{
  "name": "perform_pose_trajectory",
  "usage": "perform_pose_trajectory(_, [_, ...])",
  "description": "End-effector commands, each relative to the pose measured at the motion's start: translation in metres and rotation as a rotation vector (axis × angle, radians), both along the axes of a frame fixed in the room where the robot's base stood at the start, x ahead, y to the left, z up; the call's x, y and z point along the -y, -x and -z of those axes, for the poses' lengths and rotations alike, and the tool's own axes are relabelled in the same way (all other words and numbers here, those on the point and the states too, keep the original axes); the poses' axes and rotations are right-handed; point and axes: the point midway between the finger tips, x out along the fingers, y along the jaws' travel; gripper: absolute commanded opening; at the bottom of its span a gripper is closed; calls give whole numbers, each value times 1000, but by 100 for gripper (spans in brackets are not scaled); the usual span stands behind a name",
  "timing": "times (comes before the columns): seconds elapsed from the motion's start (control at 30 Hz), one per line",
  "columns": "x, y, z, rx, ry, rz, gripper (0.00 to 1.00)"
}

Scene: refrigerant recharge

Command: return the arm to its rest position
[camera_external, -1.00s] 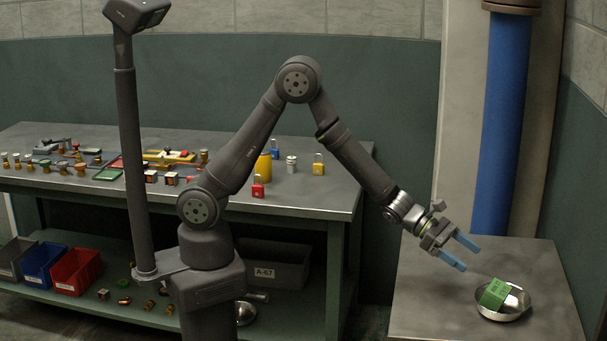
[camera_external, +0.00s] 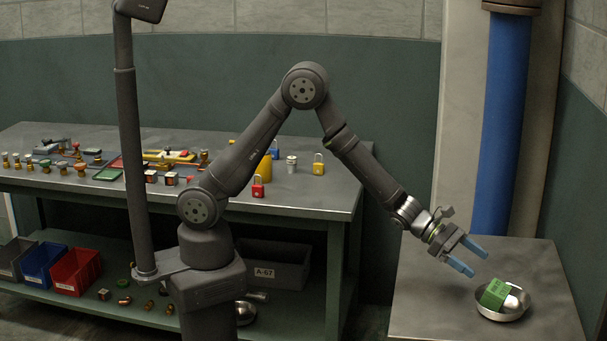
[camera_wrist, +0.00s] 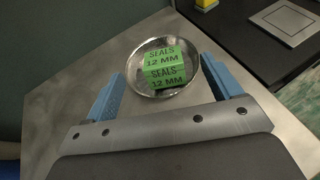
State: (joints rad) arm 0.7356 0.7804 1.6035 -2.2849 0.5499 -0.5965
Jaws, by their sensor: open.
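My gripper (camera_external: 471,257) is open and empty, with its two blue fingers apart above the small grey table at the right. The fingers also show in the wrist view (camera_wrist: 163,90), one on each side of a metal dish. The arm is bent, reaching out to the right from its base. A green box (camera_external: 494,294) labelled "SEALS 12 MM" sits in the round metal dish (camera_external: 507,317), a little below and to the right of the fingertips. The green box (camera_wrist: 163,68) and the dish (camera_wrist: 137,83) show whole in the wrist view, apart from the fingers.
A blue vertical pipe (camera_external: 497,140) stands behind the small table (camera_external: 425,310). A grey workbench (camera_external: 300,200) behind the arm holds several fittings, padlocks and a yellow cylinder. Bins (camera_external: 75,270) sit on its lower shelf. The space above the dish is free.

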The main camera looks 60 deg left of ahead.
Motion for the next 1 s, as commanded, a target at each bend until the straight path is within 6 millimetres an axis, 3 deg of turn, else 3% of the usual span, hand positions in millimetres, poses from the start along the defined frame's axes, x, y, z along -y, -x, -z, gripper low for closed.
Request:
perform_pose_trajectory(0.43, [63, -25, 29, -1, -1, 1, 83])
perform_pose_trajectory(0.6, [64, -27, 42, -2, -1, 0, 83])
perform_pose_trajectory(1.0, [64, -27, 35, -1, -1, 0, 83])
